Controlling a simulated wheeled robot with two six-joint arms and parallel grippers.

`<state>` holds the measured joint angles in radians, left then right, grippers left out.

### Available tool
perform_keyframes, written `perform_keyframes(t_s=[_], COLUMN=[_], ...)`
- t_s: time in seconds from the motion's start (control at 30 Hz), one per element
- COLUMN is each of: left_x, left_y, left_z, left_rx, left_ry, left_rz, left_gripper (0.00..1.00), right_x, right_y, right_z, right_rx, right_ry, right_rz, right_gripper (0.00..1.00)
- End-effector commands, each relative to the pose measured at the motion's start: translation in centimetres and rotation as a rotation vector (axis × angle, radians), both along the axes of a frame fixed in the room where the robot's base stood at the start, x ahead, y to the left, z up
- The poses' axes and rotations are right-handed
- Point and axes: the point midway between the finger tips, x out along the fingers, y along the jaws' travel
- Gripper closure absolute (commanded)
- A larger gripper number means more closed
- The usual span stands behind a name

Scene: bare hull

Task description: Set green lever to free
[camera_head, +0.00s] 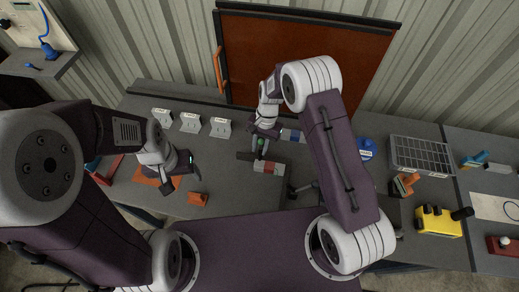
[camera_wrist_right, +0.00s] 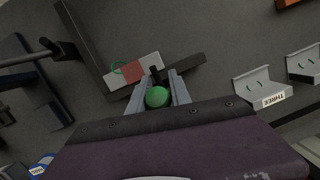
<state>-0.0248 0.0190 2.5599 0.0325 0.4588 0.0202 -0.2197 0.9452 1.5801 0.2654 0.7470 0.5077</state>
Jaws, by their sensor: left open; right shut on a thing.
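The green lever's round knob (camera_wrist_right: 157,97) sits between the two fingers of my right gripper (camera_wrist_right: 160,92) in the right wrist view, and the gripper is shut on it. In the head view the green knob (camera_head: 260,142) shows small below my right wrist. The lever's plate (camera_wrist_right: 132,72), with a red part and pale parts, lies just beyond the fingers; in the head view the red part (camera_head: 268,167) is beside the gripper. Markings on the plate are too small to read. My left gripper (camera_head: 188,162) is open and empty above the bench at the left, apart from the lever.
Small grey stands (camera_head: 190,122) line the back left of the bench; one is labelled THREE (camera_wrist_right: 263,92). An orange block (camera_head: 198,199) lies near the left gripper. A wire basket (camera_head: 418,155) and a yellow box (camera_head: 438,221) stand at the right. An orange-brown panel (camera_head: 305,60) rises behind.

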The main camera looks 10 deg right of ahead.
Motion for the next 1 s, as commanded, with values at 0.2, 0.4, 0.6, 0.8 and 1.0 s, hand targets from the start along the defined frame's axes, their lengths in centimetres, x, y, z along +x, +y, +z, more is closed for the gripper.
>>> perform_keyframes(t_s=[0.2,0.4,0.6,0.8,1.0], left_x=[0.0,0.0,0.0,0.0,0.0], left_y=[0.0,0.0,0.0,0.0,0.0], left_z=[-0.9,-2.5,-4.0,-4.9,-5.3], left_rx=[0.000,0.000,0.000,0.000,0.000], left_ry=[0.000,0.000,0.000,0.000,0.000], left_rz=[0.000,0.000,0.000,0.000,0.000], left_gripper=[0.31,0.31,0.31,0.31,0.31], right_x=[1.3,1.9,2.3,2.5,2.6], right_y=[-0.5,-0.7,-0.8,-0.9,-0.9], right_z=[0.0,0.1,0.2,0.3,0.5], right_rx=[0.053,0.085,0.106,0.118,0.125], right_ry=[0.163,0.262,0.329,0.373,0.393], right_rz=[0.000,0.000,0.000,0.000,0.000], right_gripper=[1.00,1.00,1.00,1.00,1.00])
